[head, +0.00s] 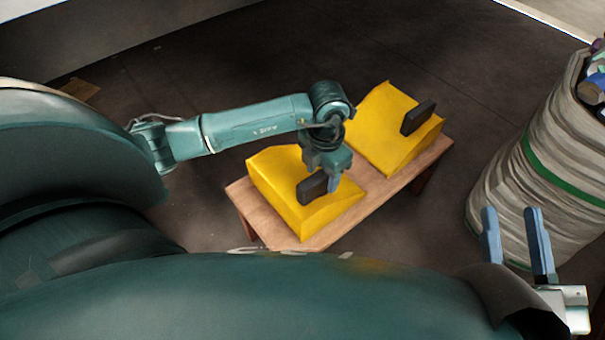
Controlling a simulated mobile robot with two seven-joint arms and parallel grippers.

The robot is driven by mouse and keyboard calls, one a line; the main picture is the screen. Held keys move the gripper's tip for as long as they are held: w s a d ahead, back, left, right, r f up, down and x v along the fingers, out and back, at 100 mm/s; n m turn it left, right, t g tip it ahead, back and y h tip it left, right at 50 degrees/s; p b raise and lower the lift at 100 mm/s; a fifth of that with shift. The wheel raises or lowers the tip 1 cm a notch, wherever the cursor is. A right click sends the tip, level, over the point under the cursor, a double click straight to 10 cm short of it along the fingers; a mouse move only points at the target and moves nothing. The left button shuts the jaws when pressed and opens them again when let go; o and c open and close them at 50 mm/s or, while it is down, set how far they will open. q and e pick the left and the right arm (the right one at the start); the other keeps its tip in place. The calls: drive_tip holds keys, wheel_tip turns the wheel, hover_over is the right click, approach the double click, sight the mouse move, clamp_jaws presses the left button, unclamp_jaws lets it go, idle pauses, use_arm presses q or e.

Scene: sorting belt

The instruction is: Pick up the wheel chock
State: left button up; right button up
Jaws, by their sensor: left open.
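Two yellow wheel chocks with black handles rest on a small wooden bench. The nearer chock (275,180) is on the left and the farther chock (375,130) is on the right. My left gripper (332,183) points down at the nearer chock's black handle (311,188). Its jaws are open, and one blue fingertip shows beside the handle. I cannot tell whether the fingers straddle or touch the handle. The farther chock's black handle (418,117) is free. My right gripper (518,245) is at the lower right, with its two blue fingers apart and nothing between them.
The wooden bench (375,198) stands on a dark floor. A large pale sack with a green band (555,170) stands at the right, close behind my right gripper, with mixed items at its top. The floor behind the bench is clear.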

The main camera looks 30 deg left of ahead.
use_arm(q)
drive_tip(key=f, duration=0.1)
drive_tip(key=f+b, duration=0.1)
drive_tip(key=f, duration=0.1)
drive_tip(key=shift+s+a, duration=0.2)
drive_tip(key=shift+f, duration=0.3)
use_arm(e)
drive_tip(key=shift+w+d+r+n+t+y, duration=0.1)
drive_tip(key=shift+w+r+n+t+y, duration=0.1)
drive_tip(key=shift+r+n+y, duration=0.35)
drive_tip(key=shift+w+d+r+n+t+y, duration=0.1)
drive_tip(key=shift+w+r+n+t+y, duration=0.1)
drive_tip(key=shift+r+n+y, duration=0.35)
use_arm(q)
drive_tip(key=shift+f, duration=0.1)
drive_tip(key=shift+c, duration=0.3)
drive_tip(key=shift+w, duration=0.1)
clamp_jaws()
use_arm(e)
drive_tip(key=shift+h, duration=0.3)
